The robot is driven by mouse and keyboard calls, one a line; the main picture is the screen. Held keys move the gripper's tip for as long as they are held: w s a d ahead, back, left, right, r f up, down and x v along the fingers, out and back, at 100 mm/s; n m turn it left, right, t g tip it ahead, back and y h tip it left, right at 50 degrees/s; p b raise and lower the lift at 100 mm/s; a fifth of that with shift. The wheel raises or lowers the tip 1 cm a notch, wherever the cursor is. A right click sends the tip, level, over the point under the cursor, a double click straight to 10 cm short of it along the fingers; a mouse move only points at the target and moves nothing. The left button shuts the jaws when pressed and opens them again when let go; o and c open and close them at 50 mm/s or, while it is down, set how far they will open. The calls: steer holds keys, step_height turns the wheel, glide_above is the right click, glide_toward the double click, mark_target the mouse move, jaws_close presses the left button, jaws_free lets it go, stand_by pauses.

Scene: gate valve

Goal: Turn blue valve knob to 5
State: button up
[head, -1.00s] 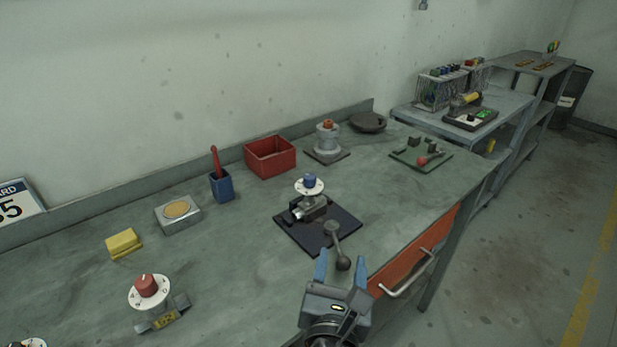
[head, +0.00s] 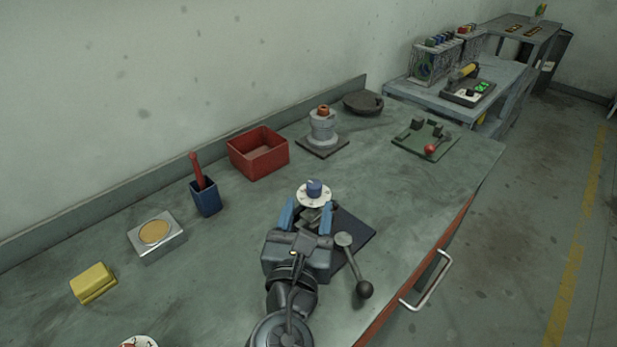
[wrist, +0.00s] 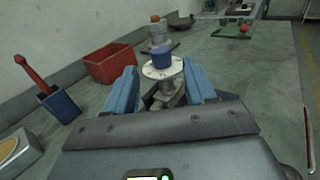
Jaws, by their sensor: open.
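The blue valve knob (head: 314,188) sits on a round white dial on a grey valve body, mounted on a dark base plate (head: 355,231). The dial's marks are too small to read. In the wrist view the blue knob (wrist: 161,57) stands upright beyond and between my fingers. My gripper (head: 307,214) is open and empty, with blue fingers spread on the near side of the knob, apart from it. In the wrist view my gripper (wrist: 163,88) hides part of the valve body and base plate.
A grey lever with a ball end (head: 355,268) stands close to the right of my gripper. A red bin (head: 258,152), a blue cup (head: 206,198) and a grey valve with an orange knob (head: 323,125) stand behind. A green board (head: 425,140) lies at right.

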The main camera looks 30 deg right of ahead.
mark_target(313, 192)
steer(key=p+x, duration=0.1)
steer(key=x, duration=0.6)
steer(key=shift+s, duration=0.1)
steer(key=c, duration=1)
